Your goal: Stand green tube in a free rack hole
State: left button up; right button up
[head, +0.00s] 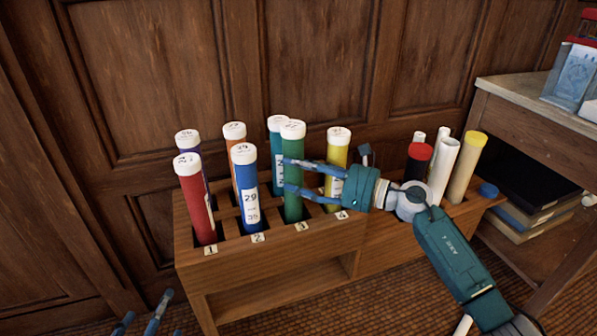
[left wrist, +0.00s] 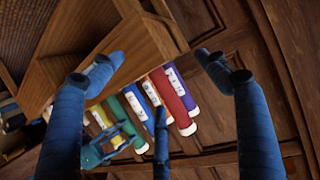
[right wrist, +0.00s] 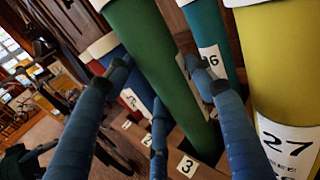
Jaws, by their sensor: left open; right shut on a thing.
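The green tube (head: 294,200) with a white cap stands nearly upright at the front-row place marked 3 of the wooden rack (head: 290,249).
Red (head: 196,205), blue (head: 248,195), purple, orange, teal (head: 275,150) and yellow (head: 337,160) tubes stand in the rack close around. More rolls (head: 443,170) stand at the right; a side table (head: 530,110) is beyond.

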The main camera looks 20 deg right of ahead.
jog(key=shift+f+b, duration=0.45)
jog(key=shift+f, duration=0.3)
pick_arm(q)
notch_tip(320, 180, up, 10)
jog(key=w+d+t+h, duration=0.1)
jog(key=w+d+t, duration=0.1)
jog(key=t, duration=0.3)
jog(key=shift+r+h+b, duration=0.25)
jog(key=shift+h+b, duration=0.15)
jog(key=shift+b, duration=0.05)
pick_arm(e)
jog(key=shift+f, duration=0.25)
jog(key=o, duration=1.4)
jog(key=shift+f, duration=0.1)
